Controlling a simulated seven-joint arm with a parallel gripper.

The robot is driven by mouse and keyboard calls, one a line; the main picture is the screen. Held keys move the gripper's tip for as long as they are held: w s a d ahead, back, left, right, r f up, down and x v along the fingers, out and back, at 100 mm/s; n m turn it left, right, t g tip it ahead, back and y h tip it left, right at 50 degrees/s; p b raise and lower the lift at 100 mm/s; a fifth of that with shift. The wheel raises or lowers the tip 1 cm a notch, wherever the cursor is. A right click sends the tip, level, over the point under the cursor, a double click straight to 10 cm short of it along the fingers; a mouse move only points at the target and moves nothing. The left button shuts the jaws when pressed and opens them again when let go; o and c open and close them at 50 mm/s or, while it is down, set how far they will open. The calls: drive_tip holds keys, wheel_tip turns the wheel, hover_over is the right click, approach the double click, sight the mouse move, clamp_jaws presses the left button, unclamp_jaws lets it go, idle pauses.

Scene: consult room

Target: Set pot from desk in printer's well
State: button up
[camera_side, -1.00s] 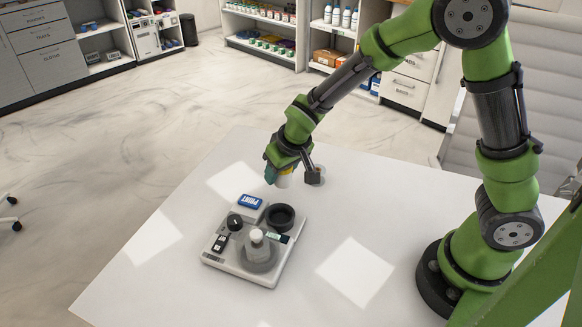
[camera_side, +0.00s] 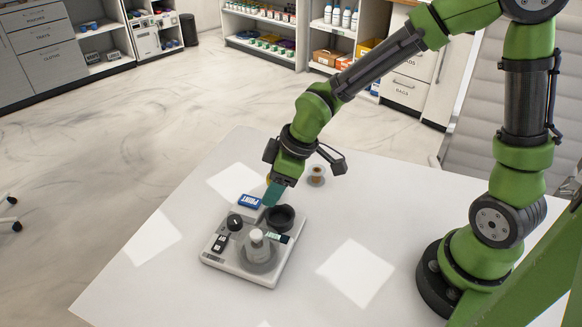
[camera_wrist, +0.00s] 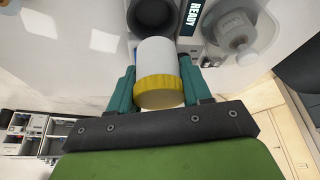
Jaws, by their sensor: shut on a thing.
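In the wrist view, the pot (camera_wrist: 158,62) is a white cylinder with a yellow ribbed band at the end nearest the camera. My gripper (camera_wrist: 158,88) is shut on it, with a teal finger on each side. In the side view, my gripper (camera_side: 273,194) is just behind the printer's round black well, and its fingers mostly hide the pot. The printer (camera_side: 233,262) is a pale flat unit on the desk. Its well (camera_side: 280,216) is a dark ring at the back right corner. In the wrist view, the well (camera_wrist: 152,14) lies just beyond the pot's far end.
The printer carries a blue PRINT button (camera_side: 249,202), a black knob (camera_side: 235,221), a small display (camera_side: 278,239) and a grey-white bottle (camera_side: 256,241) in a round seat. A small round item with a brown centre (camera_side: 316,174) stands behind on the desk (camera_side: 180,262). The desk's front is clear.

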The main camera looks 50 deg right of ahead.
drive_tip(key=shift+f+n, duration=0.3)
drive_tip(key=shift+f, duration=1.75)
drive_tip(key=shift+f, duration=0.7)
